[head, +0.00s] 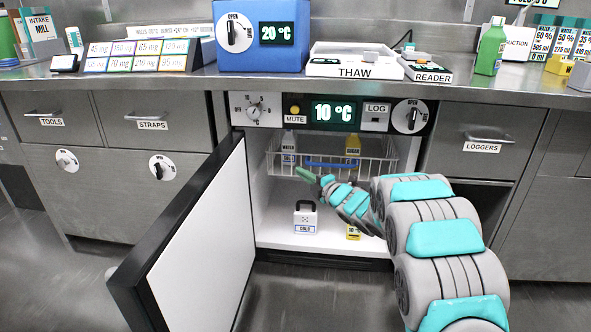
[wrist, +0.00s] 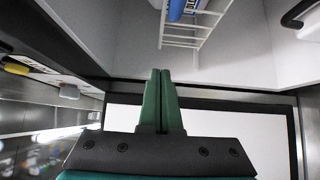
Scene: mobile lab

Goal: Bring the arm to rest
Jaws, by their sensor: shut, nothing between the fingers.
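My gripper (head: 308,174) is at the mouth of the open cold cabinet under the counter, in front of the wire basket. In the wrist view its green fingers (wrist: 160,100) are pressed together with nothing between them. My arm reaches in from the lower right of the head view and hides the right part of the cabinet opening. The wire basket (wrist: 184,42) also shows in the wrist view, beyond the fingertips.
The cabinet door (head: 190,245) stands wide open at the left. The basket (head: 290,168) holds bottles and a blue bar. The counter (head: 300,84) runs above.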

